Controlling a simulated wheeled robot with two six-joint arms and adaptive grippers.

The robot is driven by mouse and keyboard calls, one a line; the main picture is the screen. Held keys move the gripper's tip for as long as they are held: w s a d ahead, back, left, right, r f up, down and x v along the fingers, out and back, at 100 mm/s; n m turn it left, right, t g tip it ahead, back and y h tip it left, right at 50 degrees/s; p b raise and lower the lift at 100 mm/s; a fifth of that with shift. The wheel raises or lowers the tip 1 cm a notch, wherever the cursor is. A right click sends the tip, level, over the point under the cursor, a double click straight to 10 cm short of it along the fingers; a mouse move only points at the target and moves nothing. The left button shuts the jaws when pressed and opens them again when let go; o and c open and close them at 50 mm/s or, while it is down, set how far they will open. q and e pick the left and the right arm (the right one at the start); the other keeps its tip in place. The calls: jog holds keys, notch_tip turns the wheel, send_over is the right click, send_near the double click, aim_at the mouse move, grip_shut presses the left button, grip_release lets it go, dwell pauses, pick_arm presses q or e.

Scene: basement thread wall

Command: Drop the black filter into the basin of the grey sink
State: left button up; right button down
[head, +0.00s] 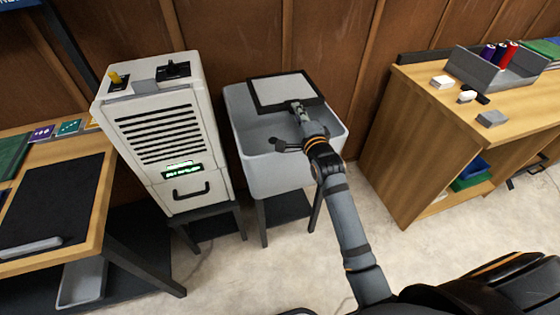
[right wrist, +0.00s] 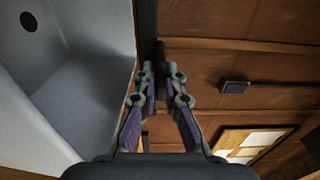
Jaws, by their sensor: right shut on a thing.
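The black filter (head: 313,97) is a flat panel with a black frame and a pale grey middle. In the head view it shows over the back part of the grey sink (head: 270,175), against the brown wall. My right gripper (head: 298,106) is shut on its near edge. In the right wrist view the filter (right wrist: 148,35) is a thin dark strip, seen edge-on, running up from my fingertips (right wrist: 160,80). The sink's basin (right wrist: 75,85) shows to the left there, with a dark round drain. The filter hides the basin's back part in the head view. My left gripper is not in view.
A white vented cabinet (head: 165,135) with a green display and black-handled drawer stands left of the sink. A wooden workbench (head: 385,150) with a grey tray (head: 475,70) of spools stands right. A table (head: 105,175) with a black mat is far left.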

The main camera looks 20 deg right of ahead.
jog(key=shift+f, duration=0.6)
jog(key=shift+r, duration=0.1)
jog(key=c, duration=1.4)
grip_release()
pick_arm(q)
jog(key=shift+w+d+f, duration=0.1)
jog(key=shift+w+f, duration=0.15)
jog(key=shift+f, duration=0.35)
pick_arm(e)
jog(key=s, duration=1.2)
